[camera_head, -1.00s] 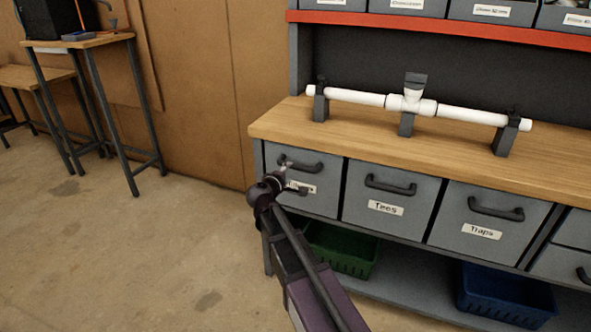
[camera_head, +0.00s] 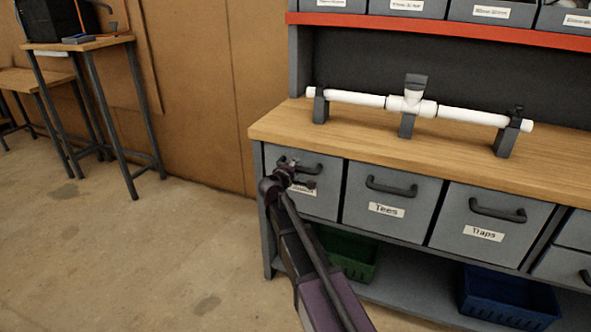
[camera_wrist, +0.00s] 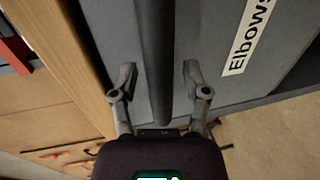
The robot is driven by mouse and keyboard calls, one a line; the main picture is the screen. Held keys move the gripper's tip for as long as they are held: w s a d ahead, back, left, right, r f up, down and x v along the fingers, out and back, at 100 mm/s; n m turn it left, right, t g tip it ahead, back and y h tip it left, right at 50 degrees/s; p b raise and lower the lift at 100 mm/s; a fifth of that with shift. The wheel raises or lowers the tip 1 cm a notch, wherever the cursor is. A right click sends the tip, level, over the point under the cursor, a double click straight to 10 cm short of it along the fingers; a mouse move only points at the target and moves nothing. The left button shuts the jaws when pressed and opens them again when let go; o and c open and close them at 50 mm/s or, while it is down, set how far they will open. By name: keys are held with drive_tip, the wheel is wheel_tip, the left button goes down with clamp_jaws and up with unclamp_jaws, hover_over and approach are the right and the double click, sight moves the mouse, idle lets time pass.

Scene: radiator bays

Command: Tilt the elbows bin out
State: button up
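The elbows bin (camera_head: 317,204) is the grey front at the left end of the row under the wooden worktop, and it looks closed. Its label (camera_wrist: 246,40) reads "Elbows" in the wrist view. Its dark bar handle (camera_wrist: 154,60) runs between the two fingers of my gripper (camera_wrist: 158,82) in the wrist view. The fingers are apart, one on each side of the handle, with gaps showing. In the head view my gripper (camera_head: 298,178) is at the handle and hides part of the bin's front and label.
The Tees bin (camera_head: 408,218) and Traps bin (camera_head: 455,240) sit to the right. A green crate (camera_head: 352,270) and a blue crate (camera_head: 505,315) are on the shelf below. A white pipe assembly (camera_head: 360,97) stands on the worktop (camera_head: 400,150).

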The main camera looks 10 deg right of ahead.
clamp_jaws()
drive_tip(key=shift+s+f, duration=0.1)
drive_tip(key=shift+s, duration=0.05)
